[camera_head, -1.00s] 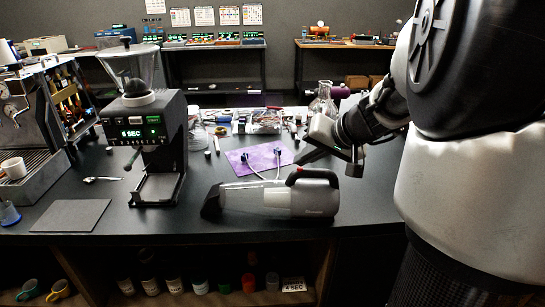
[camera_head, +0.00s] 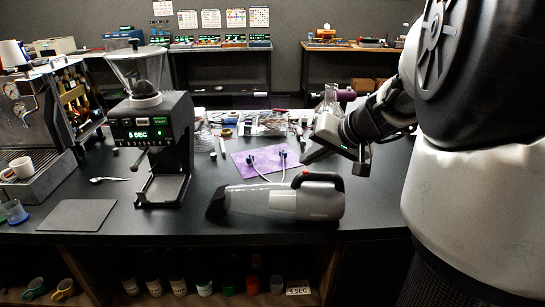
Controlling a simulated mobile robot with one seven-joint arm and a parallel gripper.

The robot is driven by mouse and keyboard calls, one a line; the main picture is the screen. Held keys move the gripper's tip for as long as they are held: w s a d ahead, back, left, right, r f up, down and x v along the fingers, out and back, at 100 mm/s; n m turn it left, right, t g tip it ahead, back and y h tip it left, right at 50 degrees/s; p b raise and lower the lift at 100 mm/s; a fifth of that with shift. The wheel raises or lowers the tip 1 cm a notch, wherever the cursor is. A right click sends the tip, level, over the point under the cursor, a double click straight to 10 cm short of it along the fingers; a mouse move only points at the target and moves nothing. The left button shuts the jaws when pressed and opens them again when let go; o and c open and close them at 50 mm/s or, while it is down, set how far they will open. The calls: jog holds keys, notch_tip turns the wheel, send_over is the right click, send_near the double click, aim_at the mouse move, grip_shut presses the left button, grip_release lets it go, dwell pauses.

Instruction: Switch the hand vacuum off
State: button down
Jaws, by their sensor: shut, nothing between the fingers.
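The hand vacuum (camera_head: 322,204) lies on the black counter near its front edge. It has a grey body, a clear front bin, a dark nozzle pointing left and a black handle on top. A small red switch shows at the front of the handle; whether it is on or off I cannot tell. My gripper (camera_head: 330,160) is above and behind the vacuum's handle, apart from it. Its fingers are shut with nothing between them, and it points down and left.
A coffee grinder (camera_head: 150,130) with a lit display stands left of the vacuum. A purple cloth (camera_head: 268,158) with two blue-ended white tubes lies behind it. A glass flask (camera_head: 331,98) stands near my arm. A dark mat (camera_head: 77,215) lies at the front left.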

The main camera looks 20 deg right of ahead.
notch_tip(320, 180, up, 6)
jog(key=p, duration=0.3)
jog(key=shift+p, duration=0.4)
jog(key=shift+f, duration=0.1)
